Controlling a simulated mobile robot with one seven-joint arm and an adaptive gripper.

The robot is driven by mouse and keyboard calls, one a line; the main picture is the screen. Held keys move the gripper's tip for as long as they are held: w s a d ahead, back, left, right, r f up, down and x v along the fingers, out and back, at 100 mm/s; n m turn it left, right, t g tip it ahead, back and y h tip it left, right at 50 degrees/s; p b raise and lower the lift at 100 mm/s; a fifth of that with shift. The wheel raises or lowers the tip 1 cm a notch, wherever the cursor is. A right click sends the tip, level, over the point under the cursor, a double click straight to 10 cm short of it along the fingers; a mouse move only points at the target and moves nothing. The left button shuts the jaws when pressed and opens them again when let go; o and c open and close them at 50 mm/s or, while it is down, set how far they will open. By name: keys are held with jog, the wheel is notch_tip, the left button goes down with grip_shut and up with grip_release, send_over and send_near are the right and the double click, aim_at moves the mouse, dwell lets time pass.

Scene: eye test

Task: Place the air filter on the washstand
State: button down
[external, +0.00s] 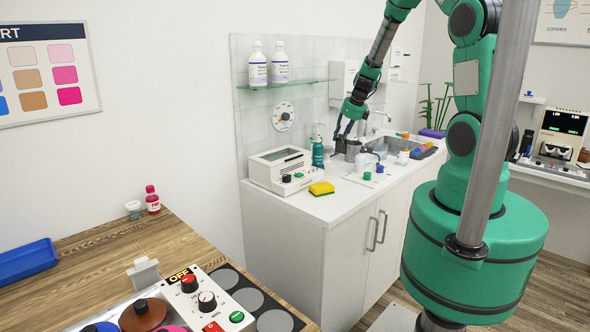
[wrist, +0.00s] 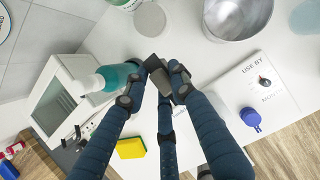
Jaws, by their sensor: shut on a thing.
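The washstand (external: 290,235) is a white cabinet with a white top and a metal sink (external: 394,143), seen in the external view. My gripper (external: 345,136) is over its top, near the metal pot. In the wrist view my gripper (wrist: 166,80) is shut on a small dark piece (wrist: 163,83) between its fingertips. I take it for the air filter, but the fingers hide most of it. It appears above the white top; I cannot tell whether it touches. A flat grey disc (wrist: 150,18) lies on the top just beyond the fingers.
A teal bottle (wrist: 114,76) stands close left of my fingers, beside a white device (wrist: 62,92). A metal pot (wrist: 238,14) is at the upper right. A glass shelf (external: 288,84) hangs above the washstand.

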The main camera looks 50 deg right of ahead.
jog(key=shift+f+b, duration=0.5)
jog(key=shift+f, duration=1.35)
jog(key=shift+f+b, duration=0.75)
jog(key=shift+f, duration=1.1)
jog(key=shift+f, duration=0.15)
jog(key=c, duration=1.4)
grip_release()
jog(key=shift+c, duration=0.2)
jog(key=p+v, duration=0.3)
jog(key=v, duration=0.9)
jog(key=shift+p, duration=0.35)
